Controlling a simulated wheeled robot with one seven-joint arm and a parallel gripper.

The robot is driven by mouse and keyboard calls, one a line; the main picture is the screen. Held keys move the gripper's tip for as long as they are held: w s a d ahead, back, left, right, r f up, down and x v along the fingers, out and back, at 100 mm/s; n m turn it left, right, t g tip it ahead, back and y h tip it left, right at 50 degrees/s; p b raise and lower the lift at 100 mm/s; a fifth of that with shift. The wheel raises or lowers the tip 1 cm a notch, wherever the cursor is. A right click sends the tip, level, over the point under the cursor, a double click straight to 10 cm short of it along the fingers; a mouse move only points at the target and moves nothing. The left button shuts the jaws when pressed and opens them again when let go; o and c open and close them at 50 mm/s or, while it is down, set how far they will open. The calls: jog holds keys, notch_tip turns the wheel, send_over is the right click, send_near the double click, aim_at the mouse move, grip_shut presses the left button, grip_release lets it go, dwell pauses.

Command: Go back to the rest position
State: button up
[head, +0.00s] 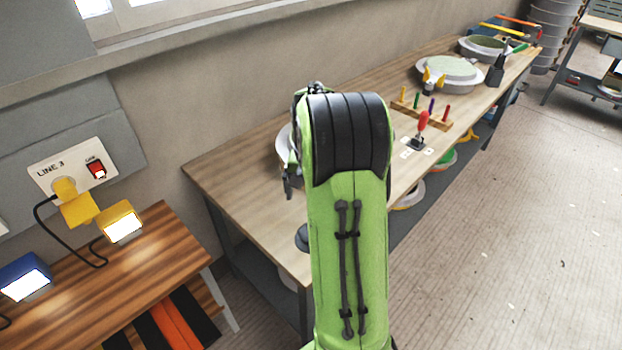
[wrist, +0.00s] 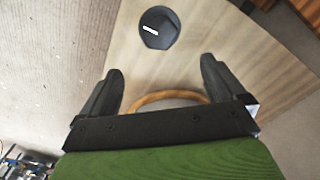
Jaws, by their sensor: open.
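My gripper (wrist: 163,70) is open in the wrist view, its two dark fingers spread wide over the wooden bench top (wrist: 190,45). Nothing is held between the fingertips. A dark, many-sided knob-like object (wrist: 158,28) with a white mark lies on the bench beyond the fingertips, apart from them. A tan curved rim (wrist: 165,97) shows between the fingers near the palm, mostly hidden by my gripper. In the head view my green arm covers the near part of the long bench (head: 235,170), and the gripper's fingers cannot be made out clearly.
A low striped table (head: 160,250) with yellow (head: 121,222) and blue (head: 25,277) boxes is at left. The floor at right is clear.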

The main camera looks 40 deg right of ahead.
jog(key=shift+r, duration=1.2)
